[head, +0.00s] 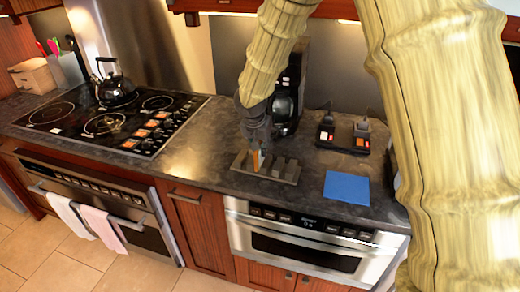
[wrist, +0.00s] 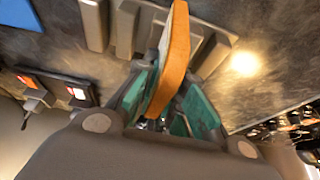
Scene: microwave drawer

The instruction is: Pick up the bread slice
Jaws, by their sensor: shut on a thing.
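The bread slice (wrist: 172,62) has a brown crust edge and stands on edge between the two teal fingers of my gripper (wrist: 160,112) in the wrist view. My gripper is shut on it. In the head view the slice is a small tan strip (head: 257,161) under my gripper (head: 256,146), at the grey slotted rack (head: 285,172) on the counter. The rack also shows behind the slice in the wrist view (wrist: 125,30). I cannot tell whether the slice's lower edge still sits in the slot.
A blue square (head: 346,187) lies on the counter right of the rack. Behind it is a black device with two grey-topped parts (head: 343,140). A black coffee maker (head: 288,100) stands behind my gripper. A stove (head: 110,118) with a kettle (head: 115,85) is left. The microwave drawer (head: 310,247) is below.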

